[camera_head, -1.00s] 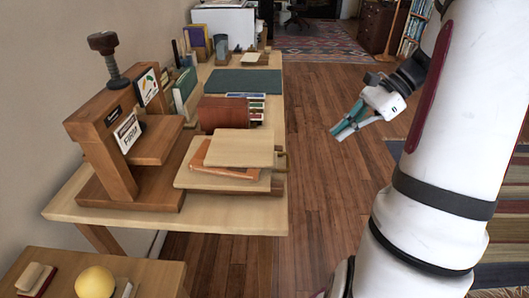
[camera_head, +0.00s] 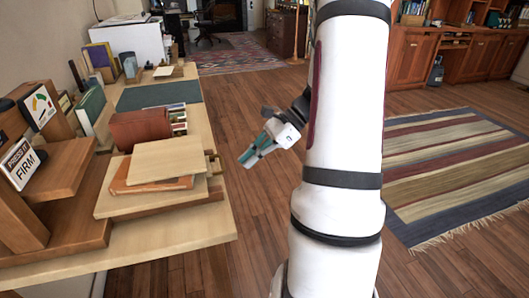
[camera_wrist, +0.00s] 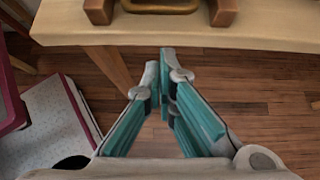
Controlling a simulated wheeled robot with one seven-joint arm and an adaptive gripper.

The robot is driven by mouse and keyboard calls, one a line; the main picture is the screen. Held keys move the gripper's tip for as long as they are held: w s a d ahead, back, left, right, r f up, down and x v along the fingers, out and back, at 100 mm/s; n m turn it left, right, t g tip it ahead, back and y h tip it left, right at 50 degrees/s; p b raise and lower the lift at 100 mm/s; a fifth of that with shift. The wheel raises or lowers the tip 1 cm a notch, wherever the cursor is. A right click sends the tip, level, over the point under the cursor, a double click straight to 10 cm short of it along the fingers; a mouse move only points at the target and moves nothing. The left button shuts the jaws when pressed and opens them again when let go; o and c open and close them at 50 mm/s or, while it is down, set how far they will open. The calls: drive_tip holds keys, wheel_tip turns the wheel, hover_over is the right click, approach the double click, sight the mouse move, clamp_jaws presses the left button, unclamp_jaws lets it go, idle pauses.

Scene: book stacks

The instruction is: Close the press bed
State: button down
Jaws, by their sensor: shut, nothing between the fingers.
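The press (camera_head: 45,185), a dark wooden frame with a "FIRM" sign, stands at the left of the table in the head view; its top is cut off. Beside it a pale board (camera_head: 115,205) sticks out to the right, apparently the press bed, carrying an orange book (camera_head: 122,182) under another pale board (camera_head: 165,160). Wooden blocks (camera_head: 213,166) show at its right end. In the wrist view a brass handle (camera_wrist: 160,7) sits between wooden blocks above the table edge. My gripper (camera_head: 247,160) is shut and empty, off the table's right edge, apart from the handle; it also shows in the wrist view (camera_wrist: 160,58).
The pale table (camera_head: 190,245) also holds a red-brown box (camera_head: 140,127), upright books (camera_head: 93,110) and a green mat (camera_head: 160,94). Bare floor (camera_head: 235,115) lies right of the table. A striped rug (camera_head: 455,170) is farther right. In the wrist view, a pale, red-edged thing (camera_wrist: 55,120) is at left.

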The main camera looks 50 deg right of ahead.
drive_tip(key=shift+w+a+r+b, duration=0.2)
drive_tip(key=shift+w+a, duration=0.2)
drive_tip(key=shift+a, duration=0.25)
drive_tip(key=shift+w+a+r+b, duration=0.1)
drive_tip(key=shift+w+a+r, duration=0.1)
drive_tip(key=shift+w+a, duration=0.35)
drive_tip(key=shift+s+a, duration=0.1)
drive_tip(key=shift+a, duration=0.05)
drive_tip(key=w+a, duration=0.4)
drive_tip(key=a, duration=0.2)
drive_tip(key=w+a+p, duration=0.1)
drive_tip(key=w+a, duration=0.3)
drive_tip(key=a, duration=0.3)
drive_tip(key=w+a+p, duration=0.1)
drive_tip(key=w+a, duration=0.4)
drive_tip(key=a, duration=0.1)
drive_tip(key=shift+w+a, duration=0.1)
drive_tip(key=shift+a, duration=0.2)
